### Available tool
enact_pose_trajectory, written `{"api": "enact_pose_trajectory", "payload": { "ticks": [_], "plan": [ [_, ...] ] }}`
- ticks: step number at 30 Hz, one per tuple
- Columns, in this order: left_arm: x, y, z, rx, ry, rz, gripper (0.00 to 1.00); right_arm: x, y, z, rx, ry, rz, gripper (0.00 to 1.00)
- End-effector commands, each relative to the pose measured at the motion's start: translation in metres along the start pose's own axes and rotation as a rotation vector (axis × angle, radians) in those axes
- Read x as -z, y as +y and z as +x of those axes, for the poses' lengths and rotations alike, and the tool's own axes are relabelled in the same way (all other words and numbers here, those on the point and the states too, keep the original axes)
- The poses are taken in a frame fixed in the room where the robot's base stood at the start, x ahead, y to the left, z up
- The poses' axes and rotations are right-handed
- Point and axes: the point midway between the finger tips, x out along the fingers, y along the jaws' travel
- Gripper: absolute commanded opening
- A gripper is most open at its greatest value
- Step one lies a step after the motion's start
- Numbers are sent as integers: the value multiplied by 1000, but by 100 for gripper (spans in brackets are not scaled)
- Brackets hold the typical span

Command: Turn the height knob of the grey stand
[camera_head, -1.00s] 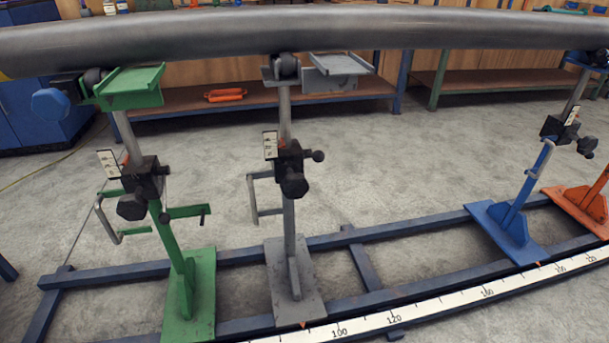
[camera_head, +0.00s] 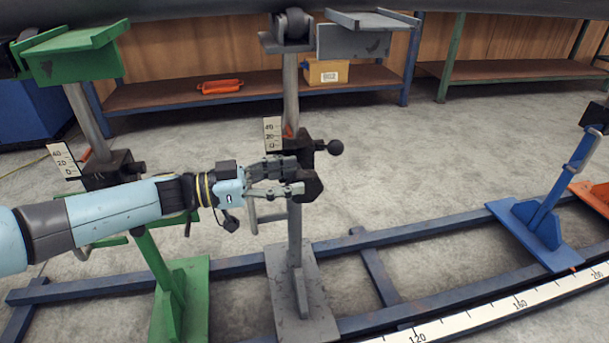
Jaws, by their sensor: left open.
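The grey stand (camera_head: 302,290) stands on the blue frame in the middle of the view, its post rising to a roller head (camera_head: 292,30) at the top. Its black height knob (camera_head: 312,186) is on the near side of the black clamp block. My left gripper (camera_head: 298,175) comes in from the left, its fingers open and at the knob's left side. The fingers overlap the knob's left edge; I cannot tell whether they touch it. They hide part of the clamp block. My right gripper is not in view.
A green stand (camera_head: 180,305) is close on the left, behind my left arm. A blue stand (camera_head: 530,235) is farther right. A white scale (camera_head: 500,308) runs along the front. The pipe (camera_head: 200,8) crosses above.

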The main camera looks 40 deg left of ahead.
Motion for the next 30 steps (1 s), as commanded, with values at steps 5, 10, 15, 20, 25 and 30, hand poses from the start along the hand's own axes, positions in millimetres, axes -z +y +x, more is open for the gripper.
{"api": "enact_pose_trajectory", "payload": {
  "ticks": [5,10,15,20,25,30],
  "plan": [
    [-1,0,25,1,2,-1,50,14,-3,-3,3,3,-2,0],
    [0,0,34,2,0,-1,50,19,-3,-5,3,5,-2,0],
    [0,0,34,2,0,-1,50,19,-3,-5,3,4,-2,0],
    [0,0,34,2,0,-1,34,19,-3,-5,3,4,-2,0],
    [0,0,34,2,0,-1,12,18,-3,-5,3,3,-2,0],
    [0,0,34,3,-1,-1,0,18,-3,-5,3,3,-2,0]
  ]
}}
